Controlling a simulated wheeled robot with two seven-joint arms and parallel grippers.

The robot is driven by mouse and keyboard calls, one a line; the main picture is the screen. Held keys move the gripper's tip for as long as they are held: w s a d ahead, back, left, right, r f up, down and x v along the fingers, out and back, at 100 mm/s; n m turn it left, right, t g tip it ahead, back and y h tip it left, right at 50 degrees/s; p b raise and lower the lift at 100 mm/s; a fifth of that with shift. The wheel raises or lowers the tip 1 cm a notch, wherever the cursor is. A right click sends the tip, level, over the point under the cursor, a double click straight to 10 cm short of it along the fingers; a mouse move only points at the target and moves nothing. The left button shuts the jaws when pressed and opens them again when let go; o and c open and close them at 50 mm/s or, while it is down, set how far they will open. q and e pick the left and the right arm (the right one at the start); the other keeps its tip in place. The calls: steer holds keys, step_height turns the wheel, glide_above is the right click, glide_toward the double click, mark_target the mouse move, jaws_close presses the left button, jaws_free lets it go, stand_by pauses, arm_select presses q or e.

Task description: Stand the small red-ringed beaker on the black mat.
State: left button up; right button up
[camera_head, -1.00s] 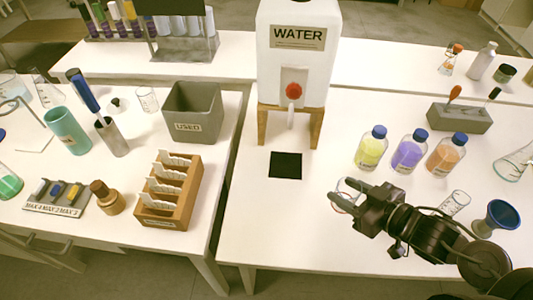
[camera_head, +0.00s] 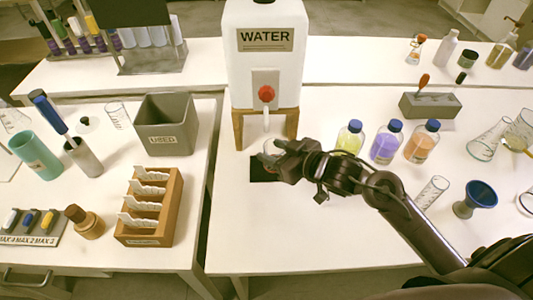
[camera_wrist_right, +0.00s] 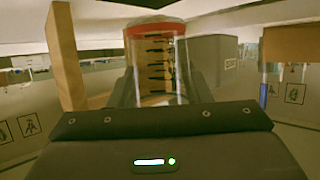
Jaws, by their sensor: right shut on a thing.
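The small red-ringed beaker (camera_head: 270,147) is clear and mostly hidden behind my right gripper (camera_head: 275,158) in the head view. In the right wrist view the beaker (camera_wrist_right: 155,60) stands upright between the two fingers, with its red ring at the top. My right gripper is shut on it. The black mat (camera_head: 259,176) lies on the right table in front of the water tank, partly covered by the gripper. The beaker is at the mat; I cannot tell whether its base touches it. My left gripper is not in view.
The water tank (camera_head: 264,75) on its wooden stand is just behind the mat. Yellow (camera_head: 349,138), purple (camera_head: 386,145) and orange (camera_head: 421,143) bottles stand to the right, beyond my forearm. A graduated cylinder (camera_head: 432,192) and a blue funnel (camera_head: 476,198) are further right. The table's front is clear.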

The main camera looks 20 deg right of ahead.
steer(key=shift+w+a, duration=0.35)
steer(key=shift+w, duration=0.4)
steer(key=shift+w+a, duration=0.2)
steer(key=shift+w, duration=0.1)
steer(key=shift+w+a, duration=0.15)
steer(key=shift+f, duration=0.3)
step_height(320, 180, down, 2)
steer(key=shift+f, duration=0.5)
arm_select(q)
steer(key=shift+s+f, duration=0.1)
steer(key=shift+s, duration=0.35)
arm_select(e)
steer(key=shift+f, duration=0.1)
